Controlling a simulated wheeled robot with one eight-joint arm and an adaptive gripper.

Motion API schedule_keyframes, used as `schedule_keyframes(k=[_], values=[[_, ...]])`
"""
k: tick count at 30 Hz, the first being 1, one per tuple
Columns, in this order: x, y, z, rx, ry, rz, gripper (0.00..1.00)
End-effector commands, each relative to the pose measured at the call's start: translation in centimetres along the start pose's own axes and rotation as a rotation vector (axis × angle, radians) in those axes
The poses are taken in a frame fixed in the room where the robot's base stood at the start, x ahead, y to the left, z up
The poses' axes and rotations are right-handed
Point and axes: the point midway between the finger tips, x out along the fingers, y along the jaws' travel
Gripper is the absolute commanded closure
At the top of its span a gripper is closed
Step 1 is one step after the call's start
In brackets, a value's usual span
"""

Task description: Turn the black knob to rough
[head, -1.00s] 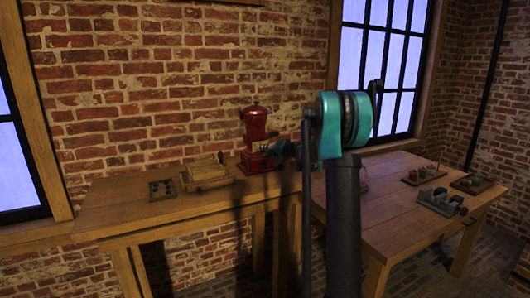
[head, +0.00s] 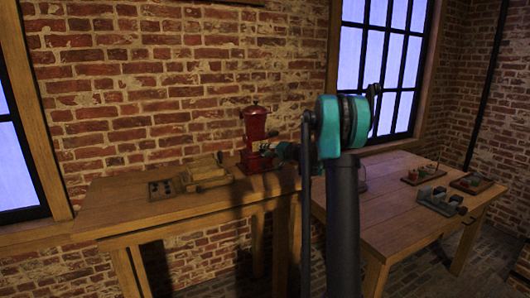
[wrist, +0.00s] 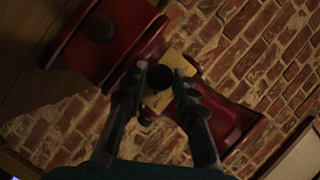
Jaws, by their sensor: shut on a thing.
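A red machine (head: 254,125) with an upright body stands on the wooden workbench against the brick wall. In the wrist view, its red body (wrist: 95,35) is tilted, with a pale yellow plate (wrist: 177,62) on it. A round black knob (wrist: 159,76) sits in front of that plate. My gripper (wrist: 160,82) has one finger on each side of the knob and is shut on it. In the head view, my gripper reaches the machine's right side, and the knob cannot be made out there. Markings for the settings cannot be read.
The workbench (head: 120,212) also holds wooden blocks (head: 205,178) and a dark holed plate (head: 161,189), left of the machine. A second table (head: 385,215) to the right carries several small trays and parts. My arm hides the space between the tables.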

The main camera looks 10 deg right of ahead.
Motion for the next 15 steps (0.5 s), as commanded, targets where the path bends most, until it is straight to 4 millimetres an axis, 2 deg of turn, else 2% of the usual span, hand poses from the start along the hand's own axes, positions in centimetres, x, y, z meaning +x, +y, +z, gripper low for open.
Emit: schedule_keyframes(k=[1, 2, 6, 15], values=[[-0.04, 0.05, -0.01, 0.000, 0.000, 0.001, 1.00], [-0.04, 0.05, -0.01, 0.000, 0.000, 0.001, 0.70], [-0.04, 0.04, -0.02, -0.001, 0.001, 0.001, 0.53], [-0.09, 0.02, -0.02, -0.001, 0.001, 0.001, 0.52]])
